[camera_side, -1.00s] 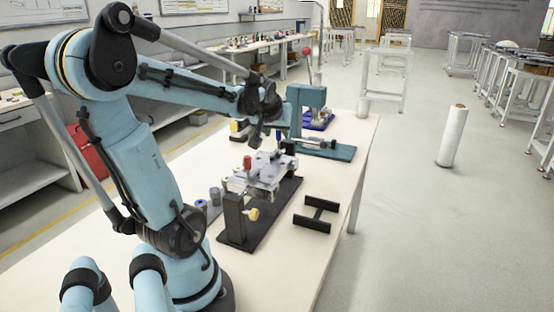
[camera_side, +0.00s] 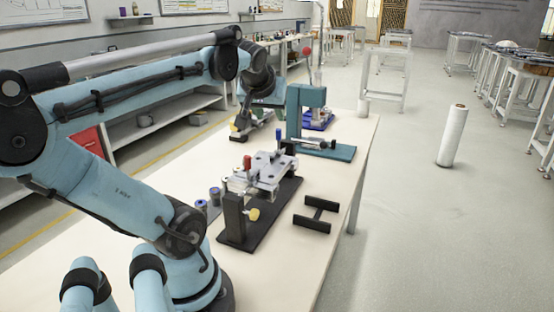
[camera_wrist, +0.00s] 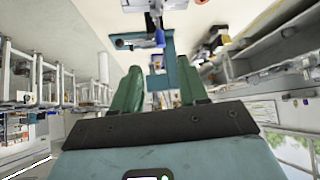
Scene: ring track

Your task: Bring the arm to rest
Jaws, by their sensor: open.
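My gripper (camera_wrist: 160,75) shows in the wrist view as two green fingers with a wide gap. The gap holds nothing; the teal press lies beyond it. In the side view my gripper (camera_side: 258,105) hangs over the far part of the table, left of the teal press (camera_side: 306,100), apart from the things on the table. Its fingertips are hard to make out there. My arm is stretched out, with its forearm nearly level.
A metal fixture (camera_side: 262,172) on a black base stands mid-table. A black H-shaped piece (camera_side: 315,215) lies to its right, blue-topped cylinders (camera_side: 214,195) to its left. A blue tray (camera_side: 318,121) sits behind the press. The table's front (camera_side: 275,280) is bare.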

